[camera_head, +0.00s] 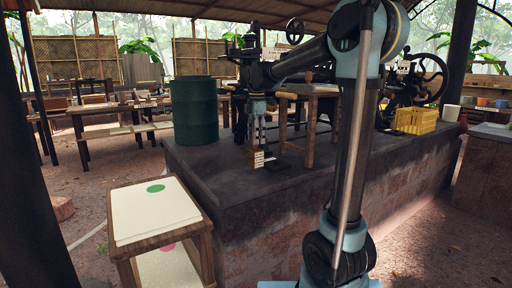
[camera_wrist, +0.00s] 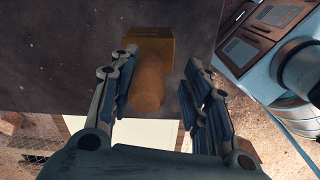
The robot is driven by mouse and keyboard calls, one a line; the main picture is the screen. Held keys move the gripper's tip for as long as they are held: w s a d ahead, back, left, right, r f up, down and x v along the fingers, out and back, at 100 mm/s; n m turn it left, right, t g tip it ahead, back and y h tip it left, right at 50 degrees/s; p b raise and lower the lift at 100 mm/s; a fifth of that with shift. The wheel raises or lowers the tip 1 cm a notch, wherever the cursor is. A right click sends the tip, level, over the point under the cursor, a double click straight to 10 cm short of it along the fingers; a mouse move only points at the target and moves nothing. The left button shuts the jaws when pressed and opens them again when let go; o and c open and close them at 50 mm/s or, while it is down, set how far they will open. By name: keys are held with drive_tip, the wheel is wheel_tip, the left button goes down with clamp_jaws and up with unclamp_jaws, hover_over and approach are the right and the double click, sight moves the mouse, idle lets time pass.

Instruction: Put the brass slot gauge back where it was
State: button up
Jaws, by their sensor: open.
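In the wrist view, a yellow-brown block (camera_wrist: 152,46) with a rounded tan handle-like part (camera_wrist: 149,82) lies between the fingers of my gripper (camera_wrist: 150,88); it looks like the brass slot gauge, but I cannot tell for sure. My gripper is open, with a finger on each side and a visible gap on the right. In the head view, my gripper (camera_head: 258,118) points down above a small brown block with pale markings (camera_head: 257,158) on the dark stone platform (camera_head: 225,180). Contact between fingers and block cannot be told.
A wooden stand (camera_head: 150,212) at front left has a pale top with a green disc (camera_head: 156,188) and a lower shelf with a pink disc (camera_head: 168,247). A green drum (camera_head: 195,110) stands left of my gripper. A wooden frame (camera_head: 308,115) and yellow crate (camera_head: 415,121) are to the right.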

wheel_tip(320, 180, up, 7)
drive_tip(key=shift+r, duration=0.15)
drive_tip(key=shift+d, duration=0.1)
idle(0.3)
drive_tip(key=s+d+f+m+t, duration=0.1)
drive_tip(key=s+d+f+m, duration=0.75)
drive_tip(key=s, duration=0.35)
drive_tip(key=s+d+f+m+t, duration=0.1)
drive_tip(key=s+d+f+m, duration=0.6)
drive_tip(key=s+d+f, duration=0.3)
drive_tip(key=s+d+f+m, duration=0.2)
drive_tip(key=s+f+m, duration=0.5)
drive_tip(key=s+f, duration=0.2)
drive_tip(key=shift+s+d+f, duration=0.2)
drive_tip(key=shift+s+f, duration=0.05)
drive_tip(key=shift+f, duration=0.45)
drive_tip(key=shift+w+f, duration=0.2)
drive_tip(key=shift+w, duration=0.25)
